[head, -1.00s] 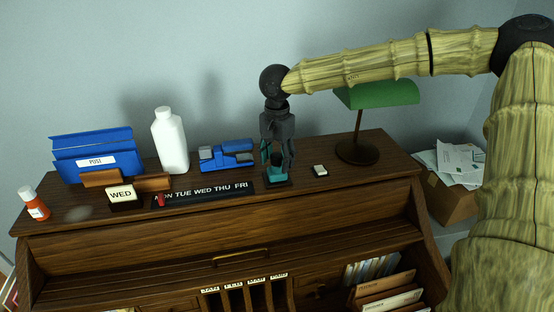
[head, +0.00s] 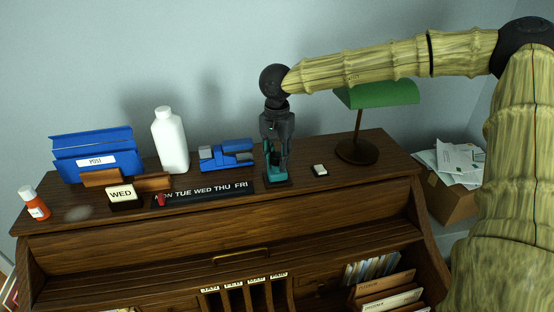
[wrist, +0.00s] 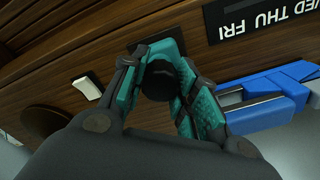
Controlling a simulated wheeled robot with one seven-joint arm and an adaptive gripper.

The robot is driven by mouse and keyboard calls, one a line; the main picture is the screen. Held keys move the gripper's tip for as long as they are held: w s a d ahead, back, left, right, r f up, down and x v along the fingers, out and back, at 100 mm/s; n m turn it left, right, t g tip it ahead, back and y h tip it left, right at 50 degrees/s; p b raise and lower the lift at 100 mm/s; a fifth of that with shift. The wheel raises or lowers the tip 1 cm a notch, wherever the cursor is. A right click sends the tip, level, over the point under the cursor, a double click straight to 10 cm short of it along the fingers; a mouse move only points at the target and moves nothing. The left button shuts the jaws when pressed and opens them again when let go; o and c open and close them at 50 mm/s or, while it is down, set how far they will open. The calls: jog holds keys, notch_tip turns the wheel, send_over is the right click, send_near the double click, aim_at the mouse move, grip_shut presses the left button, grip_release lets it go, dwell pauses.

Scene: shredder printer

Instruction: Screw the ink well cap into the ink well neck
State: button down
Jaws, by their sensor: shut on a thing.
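The ink well is a small teal block (head: 277,177) on a dark square base, near the right part of the desk top. It also shows beyond the fingertips in the wrist view (wrist: 164,48). My gripper (head: 276,168) points down over it, teal fingers closed in. In the wrist view my gripper (wrist: 160,86) is shut on a black round cap (wrist: 158,80), one finger on each side. The cap is above or on the ink well's neck. The neck is hidden, so I cannot tell how far the cap is seated.
A blue stapler-like tool (head: 226,156) and a day strip (head: 205,194) lie left of the ink well. A small white-topped piece (head: 320,170) and a green lamp (head: 376,95) stand to the right. A white bottle (head: 170,142) stands further left.

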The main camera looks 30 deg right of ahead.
jog(key=m, duration=0.2)
jog(key=shift+m, duration=0.4)
jog(key=m, duration=0.4)
jog(key=c, duration=1)
grip_release()
jog(key=shift+m, duration=0.3)
jog(key=shift+r, duration=1.15)
